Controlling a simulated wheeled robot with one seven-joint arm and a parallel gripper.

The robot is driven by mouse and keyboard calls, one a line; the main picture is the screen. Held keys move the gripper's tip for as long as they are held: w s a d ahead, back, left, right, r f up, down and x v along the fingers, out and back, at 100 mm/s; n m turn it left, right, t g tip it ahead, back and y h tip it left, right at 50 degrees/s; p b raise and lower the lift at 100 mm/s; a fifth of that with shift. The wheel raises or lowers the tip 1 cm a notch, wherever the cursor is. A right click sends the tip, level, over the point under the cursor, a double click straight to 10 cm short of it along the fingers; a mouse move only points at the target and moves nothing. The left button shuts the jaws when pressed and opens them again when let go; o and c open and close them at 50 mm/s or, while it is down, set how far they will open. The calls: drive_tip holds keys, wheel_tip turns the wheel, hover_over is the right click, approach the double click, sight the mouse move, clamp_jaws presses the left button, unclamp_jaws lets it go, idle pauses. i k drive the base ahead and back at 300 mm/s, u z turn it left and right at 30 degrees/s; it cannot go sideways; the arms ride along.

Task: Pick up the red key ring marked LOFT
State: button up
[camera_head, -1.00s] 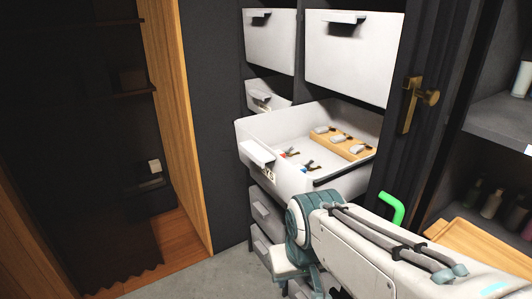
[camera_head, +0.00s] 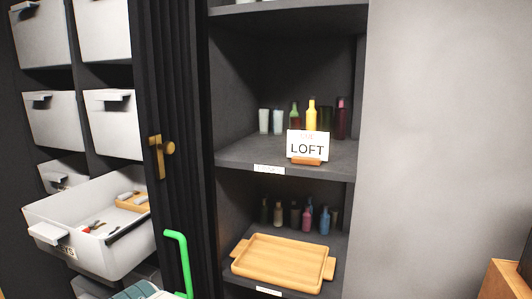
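A small red item (camera_head: 87,229) lies with dark keys on the floor of the open white drawer (camera_head: 45,209) at the left. It is too small for me to read any marking. A white card reading LOFT (camera_head: 307,149), with a small reddish mark above the letters, stands on the middle shelf of the cabinet. My gripper is not in view; only a teal and white part of my arm shows at the bottom left edge, below the drawer.
A wooden tray in the drawer (camera_head: 133,202) holds light-coloured items. A dark folded door with a brass handle (camera_head: 162,151) and a bent green bar (camera_head: 180,259) stand right of the drawer. Bottles and a wooden tray (camera_head: 283,264) fill the shelves.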

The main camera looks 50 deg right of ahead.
sight(85, 229)
drive_tip(key=u, duration=0.35)
drive_tip(key=i, duration=0.45)
drive_tip(key=z, duration=0.75)
